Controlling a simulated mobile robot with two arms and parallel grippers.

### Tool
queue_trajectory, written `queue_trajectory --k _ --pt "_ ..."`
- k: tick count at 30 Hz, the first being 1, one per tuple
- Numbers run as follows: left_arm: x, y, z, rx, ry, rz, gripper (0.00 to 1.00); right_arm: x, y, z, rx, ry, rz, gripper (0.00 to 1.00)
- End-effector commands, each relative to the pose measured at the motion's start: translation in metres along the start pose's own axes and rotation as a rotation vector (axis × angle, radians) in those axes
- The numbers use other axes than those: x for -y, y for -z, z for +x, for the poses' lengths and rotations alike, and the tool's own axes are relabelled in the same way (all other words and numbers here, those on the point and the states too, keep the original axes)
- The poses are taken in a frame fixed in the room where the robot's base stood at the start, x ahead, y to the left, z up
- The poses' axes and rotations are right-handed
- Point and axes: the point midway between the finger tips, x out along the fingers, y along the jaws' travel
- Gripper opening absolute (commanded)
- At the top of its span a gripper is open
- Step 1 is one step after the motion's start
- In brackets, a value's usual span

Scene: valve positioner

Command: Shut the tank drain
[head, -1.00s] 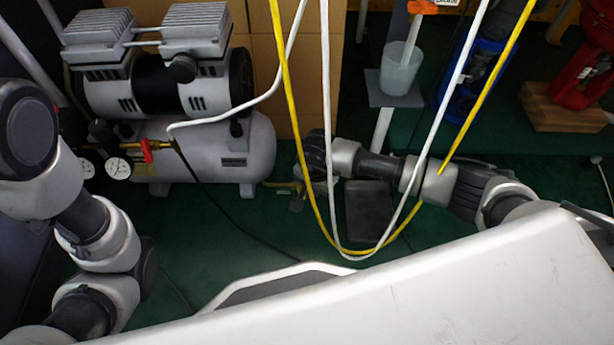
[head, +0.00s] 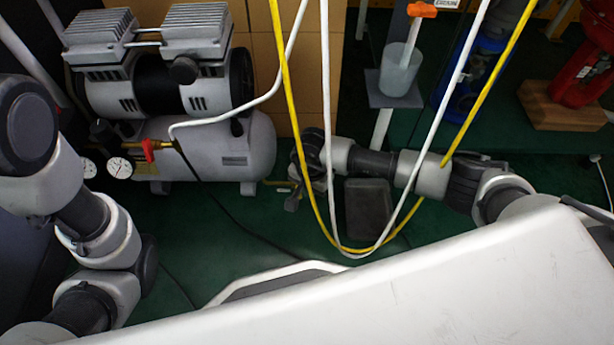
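The silver air compressor's tank (head: 222,150) lies at the back left in the head view, under the motor and its two finned heads. A small yellow-brass part (head: 281,184) shows low by the tank's right end; it may be the drain, but it is too small to tell its setting. My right arm reaches in from the right, and its gripper (head: 292,201) hangs low just right of that part. I cannot tell whether it touches the part or how its fingers stand. My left arm is at the left edge; its gripper is not visible.
A red-handled valve (head: 150,148) and gauges (head: 119,168) sit at the tank's left end. Yellow (head: 288,100) and white (head: 326,90) hoses hang in front of my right arm. A dark box (head: 367,208) stands on the green floor. A white panel covers the foreground.

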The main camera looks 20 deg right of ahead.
Motion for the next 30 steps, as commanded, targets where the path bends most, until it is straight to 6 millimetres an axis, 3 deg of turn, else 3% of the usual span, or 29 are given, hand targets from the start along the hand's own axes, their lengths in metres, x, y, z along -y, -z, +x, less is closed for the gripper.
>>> queue_trajectory --k 18,30 --pt "0.0003 -0.0004 0.0014 0.0 0.0 0.0 0.43 0.0051 -0.0051 -0.0027 0.001 0.001 0.001 0.0" --pt "0.0011 -0.0012 0.0056 -0.002 0.0 0.0 0.43 -0.0025 -0.0002 -0.0042 0.0 0.001 0.001 0.0"
